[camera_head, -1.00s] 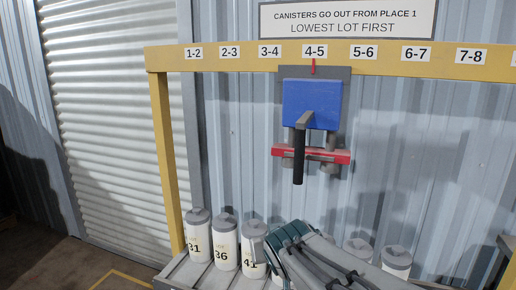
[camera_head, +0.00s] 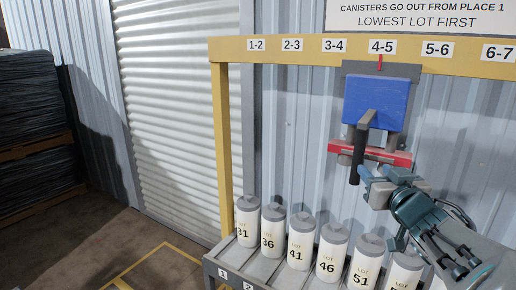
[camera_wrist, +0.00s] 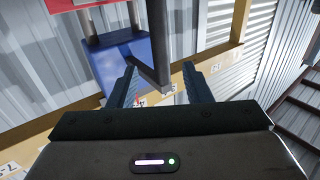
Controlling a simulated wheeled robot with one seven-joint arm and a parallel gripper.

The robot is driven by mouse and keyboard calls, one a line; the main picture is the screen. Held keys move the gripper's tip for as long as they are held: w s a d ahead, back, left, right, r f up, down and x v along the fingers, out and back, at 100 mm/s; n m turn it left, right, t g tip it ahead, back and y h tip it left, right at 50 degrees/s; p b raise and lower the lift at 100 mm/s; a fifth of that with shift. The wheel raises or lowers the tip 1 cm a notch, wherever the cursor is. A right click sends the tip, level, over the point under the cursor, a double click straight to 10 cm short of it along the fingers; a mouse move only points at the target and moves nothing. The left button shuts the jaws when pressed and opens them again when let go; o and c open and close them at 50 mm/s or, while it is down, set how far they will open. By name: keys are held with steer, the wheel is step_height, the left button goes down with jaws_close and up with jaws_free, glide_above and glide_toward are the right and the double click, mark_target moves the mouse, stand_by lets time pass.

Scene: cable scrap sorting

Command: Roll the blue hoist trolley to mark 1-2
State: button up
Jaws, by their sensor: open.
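The blue hoist trolley (camera_head: 376,102) hangs on the yellow beam (camera_head: 310,50), its red pointer (camera_head: 380,63) at the 4-5 label (camera_head: 381,46). A dark handle (camera_head: 358,150) sticks out from its front, and a red bar (camera_head: 390,156) sits below. The 1-2 mark (camera_head: 256,44) is at the beam's left end. My gripper (camera_head: 374,185) is open beside the handle's lower end. In the wrist view, the open fingers (camera_wrist: 161,84) stand either side of the handle (camera_wrist: 151,66) in the picture; contact cannot be told. The blue trolley (camera_wrist: 121,62) shows behind them.
Several white lot canisters (camera_head: 301,242) stand in a row on a grey rack (camera_head: 225,265) below the beam. A yellow post (camera_head: 224,150) holds the beam's left end. A sign (camera_head: 420,16) hangs above. Dark stacked pallets (camera_head: 35,130) stand far left. The beam left of the trolley looks clear.

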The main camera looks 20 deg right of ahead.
mark_target(360, 157)
steer(key=p+x, duration=0.1)
steer(key=x, duration=0.9)
steer(key=shift+w, duration=0.3)
jaws_close()
steer(key=shift+f, duration=0.1)
